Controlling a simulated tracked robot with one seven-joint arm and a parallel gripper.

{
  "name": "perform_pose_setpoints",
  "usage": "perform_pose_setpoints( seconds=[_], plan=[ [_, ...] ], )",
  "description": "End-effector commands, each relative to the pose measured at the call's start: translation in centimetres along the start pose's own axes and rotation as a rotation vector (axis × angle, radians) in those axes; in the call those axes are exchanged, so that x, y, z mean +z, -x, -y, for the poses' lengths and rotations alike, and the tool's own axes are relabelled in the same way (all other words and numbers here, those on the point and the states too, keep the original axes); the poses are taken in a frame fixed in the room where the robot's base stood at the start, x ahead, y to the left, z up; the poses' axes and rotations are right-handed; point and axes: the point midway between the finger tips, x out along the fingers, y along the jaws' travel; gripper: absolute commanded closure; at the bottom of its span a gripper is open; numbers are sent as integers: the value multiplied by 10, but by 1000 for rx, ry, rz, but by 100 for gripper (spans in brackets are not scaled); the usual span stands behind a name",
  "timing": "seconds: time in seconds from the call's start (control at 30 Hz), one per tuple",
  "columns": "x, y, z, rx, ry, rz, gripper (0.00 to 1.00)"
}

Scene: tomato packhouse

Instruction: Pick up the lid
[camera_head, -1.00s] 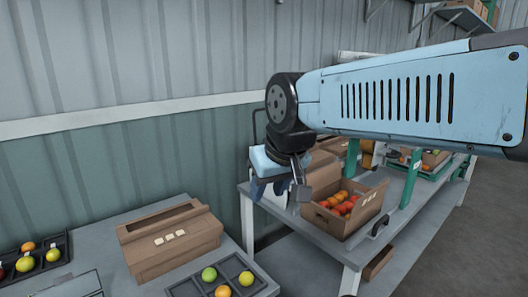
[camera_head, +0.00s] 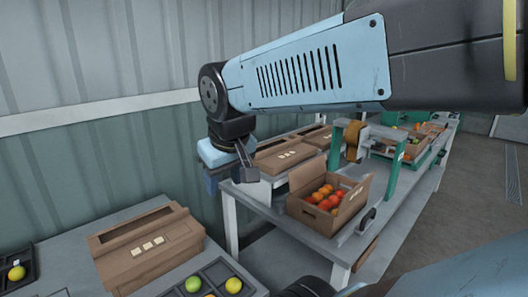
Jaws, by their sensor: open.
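My gripper (camera_head: 246,172) hangs below the end of my blue arm, over the left end of the long table; its jaws are small and partly hidden here. It is empty and apart from the cartons as far as I can see. I cannot tell for certain which piece is the lid. A brown cardboard piece (camera_head: 150,246) with pale labels and a long slot lies on the near left table. Similar labelled cardboard pieces (camera_head: 284,158) lie at the back of the long table, partly behind my gripper. An open carton (camera_head: 335,222) of red and orange fruit stands in front of them.
Dark trays with loose fruit sit on the near table, at its front (camera_head: 207,288) and left edge (camera_head: 20,268). A green-legged stand with a tape roll (camera_head: 352,140) rises beyond the open carton. A corrugated wall (camera_head: 110,160) runs behind. Grey floor is free at the right.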

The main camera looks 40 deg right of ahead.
Motion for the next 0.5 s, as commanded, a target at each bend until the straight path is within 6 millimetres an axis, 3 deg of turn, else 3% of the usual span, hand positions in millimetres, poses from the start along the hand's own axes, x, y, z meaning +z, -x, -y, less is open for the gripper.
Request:
perform_pose_setpoints(
  seconds=[0.5],
  plan=[
    [-52,-67,-90,341,462,466,49]
  ],
)
